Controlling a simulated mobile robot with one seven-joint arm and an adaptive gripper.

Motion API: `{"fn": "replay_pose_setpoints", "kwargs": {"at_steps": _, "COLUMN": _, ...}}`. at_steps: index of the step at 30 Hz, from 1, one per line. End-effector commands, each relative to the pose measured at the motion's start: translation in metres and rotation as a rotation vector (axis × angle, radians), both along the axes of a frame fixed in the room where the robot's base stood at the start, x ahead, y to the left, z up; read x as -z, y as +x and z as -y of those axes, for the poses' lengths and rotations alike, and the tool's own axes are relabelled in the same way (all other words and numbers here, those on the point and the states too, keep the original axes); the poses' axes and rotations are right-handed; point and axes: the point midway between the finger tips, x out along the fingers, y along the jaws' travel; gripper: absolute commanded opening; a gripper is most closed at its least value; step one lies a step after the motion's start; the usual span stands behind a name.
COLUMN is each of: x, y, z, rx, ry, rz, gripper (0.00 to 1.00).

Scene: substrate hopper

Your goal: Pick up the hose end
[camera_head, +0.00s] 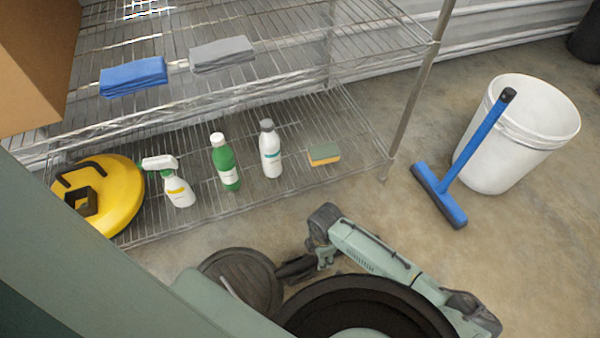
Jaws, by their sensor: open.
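I cannot make out a hose or a hose end in the head view. A rounded yellow unit (122,196) with black handle-like parts sits at the left end of the lower wire shelf; I cannot tell whether it has a hose. My green arm (370,252) is folded low at the bottom centre, beside dark round parts near my base. I cannot see my gripper's fingers, and nothing shows as held.
The wire rack (409,100) holds a blue cloth (133,77) and grey cloth (221,54) above, and a spray bottle (179,190), green bottle (224,163), white bottle (270,152) and sponge (324,154) below. A blue squeegee-like tool (462,160) leans on a white bucket (520,135).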

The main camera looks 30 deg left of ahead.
Motion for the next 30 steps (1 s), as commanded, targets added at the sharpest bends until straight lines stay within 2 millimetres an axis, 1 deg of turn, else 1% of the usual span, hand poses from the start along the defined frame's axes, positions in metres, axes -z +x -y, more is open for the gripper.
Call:
{"fn": "replay_pose_setpoints", "kwargs": {"at_steps": 1, "x": 0.013, "y": -0.003, "z": 0.001, "rx": -0.003, "ry": -0.001, "rz": 0.0, "gripper": 0.53}}
{"fn": "replay_pose_setpoints", "kwargs": {"at_steps": 4, "x": 0.027, "y": -0.003, "z": 0.001, "rx": -0.002, "ry": -0.003, "rz": 0.0, "gripper": 0.53}}
{"fn": "replay_pose_setpoints", "kwargs": {"at_steps": 7, "x": 0.032, "y": -0.003, "z": 0.001, "rx": -0.001, "ry": -0.001, "rz": 0.002, "gripper": 0.53}}
{"fn": "replay_pose_setpoints", "kwargs": {"at_steps": 12, "x": 0.031, "y": -0.003, "z": 0.001, "rx": -0.001, "ry": -0.001, "rz": 0.001, "gripper": 0.53}}
{"fn": "replay_pose_setpoints", "kwargs": {"at_steps": 14, "x": 0.031, "y": -0.003, "z": 0.001, "rx": -0.001, "ry": -0.001, "rz": 0.001, "gripper": 0.5}}
{"fn": "replay_pose_setpoints", "kwargs": {"at_steps": 30, "x": 0.031, "y": -0.003, "z": 0.001, "rx": -0.001, "ry": 0.0, "rz": 0.001, "gripper": 0.14}}
